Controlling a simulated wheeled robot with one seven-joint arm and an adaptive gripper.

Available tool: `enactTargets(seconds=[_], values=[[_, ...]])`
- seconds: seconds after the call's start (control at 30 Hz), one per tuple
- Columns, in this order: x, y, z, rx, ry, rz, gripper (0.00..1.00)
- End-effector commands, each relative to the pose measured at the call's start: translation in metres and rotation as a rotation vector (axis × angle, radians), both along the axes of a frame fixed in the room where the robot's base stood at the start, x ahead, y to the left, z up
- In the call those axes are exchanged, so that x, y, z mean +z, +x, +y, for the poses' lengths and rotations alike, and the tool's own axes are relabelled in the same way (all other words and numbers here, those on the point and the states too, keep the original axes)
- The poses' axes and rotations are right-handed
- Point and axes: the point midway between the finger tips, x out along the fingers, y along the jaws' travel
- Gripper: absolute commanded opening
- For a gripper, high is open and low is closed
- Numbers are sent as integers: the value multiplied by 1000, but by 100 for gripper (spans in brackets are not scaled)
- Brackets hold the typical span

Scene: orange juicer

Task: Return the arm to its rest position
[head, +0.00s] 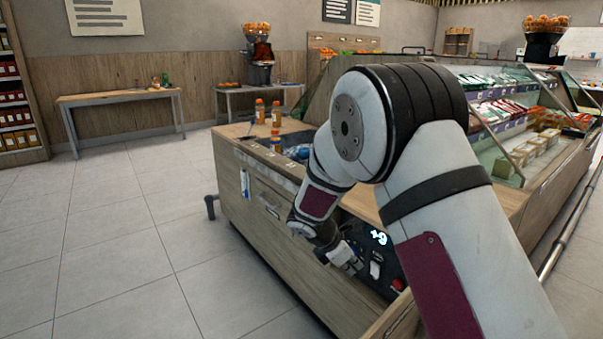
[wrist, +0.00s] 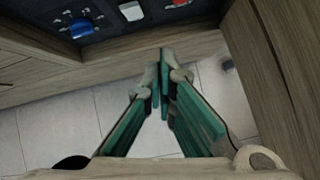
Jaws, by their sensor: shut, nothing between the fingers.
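My arm reaches forward from the lower right of the head view, bends at the elbow and comes down in front of the wooden counter (head: 275,240). My gripper (wrist: 161,75) is shut and empty in the wrist view, its two teal-padded fingers together. It hangs over the grey tiled floor close to the counter's wooden side (wrist: 70,88). In the head view the wrist end is near the dark control panel (head: 378,262), and the fingertips cannot be made out there.
Orange bottles (head: 276,113) stand on the counter top. The panel's blue knob (wrist: 81,27) and red part (wrist: 180,3) show in the wrist view. A wooden panel (wrist: 285,70) rises at right. A glass display case (head: 525,130) stands at right. Open floor (head: 110,240) lies left.

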Motion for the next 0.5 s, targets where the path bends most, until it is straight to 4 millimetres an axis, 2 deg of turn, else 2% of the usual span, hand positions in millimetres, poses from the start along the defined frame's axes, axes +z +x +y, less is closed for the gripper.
enactTargets(seconds=[0.03, 0.2, 0.37, 0.5], values=[[26, -11, -11, -78, 28, -32, 0], [88, -59, -41, -347, 122, -116, 0], [136, -114, -63, -594, 210, -184, 0], [168, -167, -77, -801, 285, -233, 0]])
